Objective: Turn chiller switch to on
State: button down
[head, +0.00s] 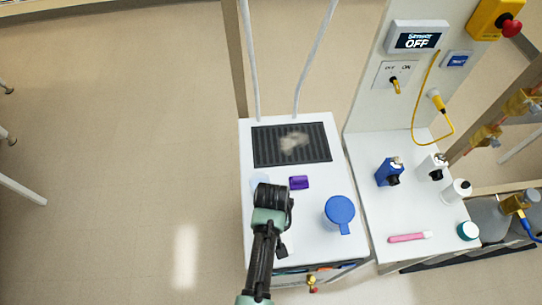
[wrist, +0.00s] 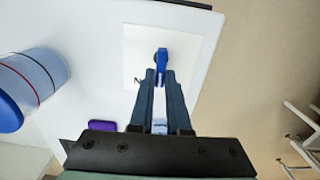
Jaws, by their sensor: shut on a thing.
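The chiller switch shows in the wrist view as a blue handle (wrist: 161,57) on a square white plate (wrist: 190,45). My gripper (wrist: 160,75) is shut on this handle, with its two dark fingers close together. Part of a dark letter, like an N, shows on the plate left of the fingers; the rest of the label is hidden. In the head view my gripper (head: 271,196) is over the left part of the white cabinet top (head: 320,258). The plate's pale edge (head: 261,182) shows beside it, and the handle is hidden there.
A purple block (head: 299,182) and a blue-lidded cup (head: 340,210) stand close right of my gripper. A dark grille (head: 319,142) is behind. Open floor lies left.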

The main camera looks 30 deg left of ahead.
jog(key=shift+m, duration=0.3)
jog(key=c, duration=0.9)
grip_release()
jog(key=shift+r, duration=0.1)
notch_tip(320, 180, up, 13)
jog(key=shift+f+b, duration=0.1)
jog(key=shift+b, duration=0.5)
